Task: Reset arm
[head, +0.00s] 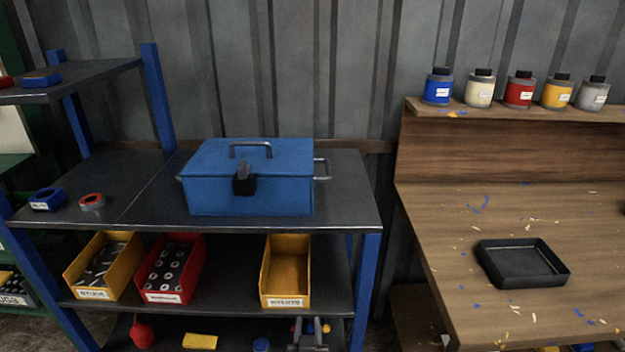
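My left gripper (309,330) shows at the bottom edge, in front of the lowest shelf. Its two grey fingers point up and look apart, with nothing visible held between them. The rest of its arm is cut off by the frame. My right gripper is not in view.
A blue toolbox (250,185) stands on the dark shelf unit (140,210). Below it are a yellow bin (103,266), a red bin (170,270) of parts and an empty yellow bin (286,272). A wooden bench (470,225) at right holds a black tray (521,263) and several bottles.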

